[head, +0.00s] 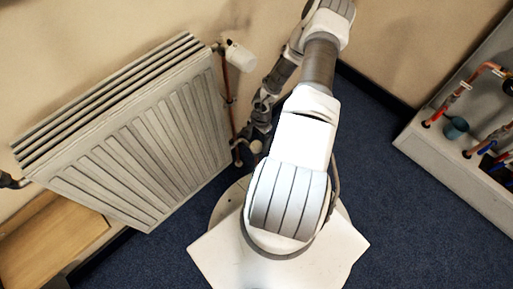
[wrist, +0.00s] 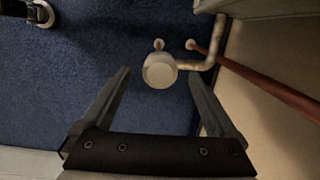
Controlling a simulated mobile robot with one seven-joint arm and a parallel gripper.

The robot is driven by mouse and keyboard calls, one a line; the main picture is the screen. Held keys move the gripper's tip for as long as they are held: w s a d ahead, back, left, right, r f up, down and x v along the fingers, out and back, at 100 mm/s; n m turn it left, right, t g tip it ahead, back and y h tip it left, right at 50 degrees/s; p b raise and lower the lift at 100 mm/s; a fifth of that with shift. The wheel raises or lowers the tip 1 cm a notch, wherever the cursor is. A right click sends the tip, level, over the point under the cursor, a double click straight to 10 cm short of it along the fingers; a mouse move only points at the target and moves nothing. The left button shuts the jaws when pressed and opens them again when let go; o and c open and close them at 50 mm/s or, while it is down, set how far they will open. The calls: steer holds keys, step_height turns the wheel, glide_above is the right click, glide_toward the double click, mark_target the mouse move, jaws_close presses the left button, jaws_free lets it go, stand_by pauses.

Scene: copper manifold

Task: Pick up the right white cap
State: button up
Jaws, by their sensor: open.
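A round white cap (wrist: 160,70) faces the camera in the wrist view, on the end of a short pale fitting (wrist: 205,62) that bends up at the right. My gripper (wrist: 158,76) is open, with one dark finger to each side of the cap. The fingertips are about level with the cap in the picture. I see no contact, and the depth between them is hard to judge. In the head view my gripper (head: 252,138) is low beside the right end of the radiator (head: 130,140), where the arm partly hides the cap.
A copper pipe (wrist: 270,90) slants past the right finger, and another copper pipe (head: 228,100) rises to a white valve head (head: 240,56). A round pale fitting (wrist: 42,13) shows at the wrist view's upper left. Blue carpet (head: 400,225) is open at the right, before a pipework board (head: 440,150).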

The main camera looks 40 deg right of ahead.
step_height(320, 180, down, 2)
steer(key=shift+a+f, duration=0.1)
steer(key=c, duration=1.4)
steer(key=shift+r, duration=0.2)
steer(key=shift+r, duration=0.45)
step_height(320, 180, up, 4)
steer(key=p, duration=0.2)
steer(key=shift+f+p, duration=0.15)
steer(key=shift+p, duration=0.15)
steer(key=s+d+r+p, duration=0.1)
steer(key=s+d+r, duration=0.1)
steer(key=s+d+r+p, duration=0.2)
steer(key=s+d, duration=0.1)
steer(key=s+d+r+p, duration=0.2)
steer(key=s+d, duration=0.1)
steer(key=shift+d+r, duration=0.2)
steer(key=shift+d, duration=0.05)
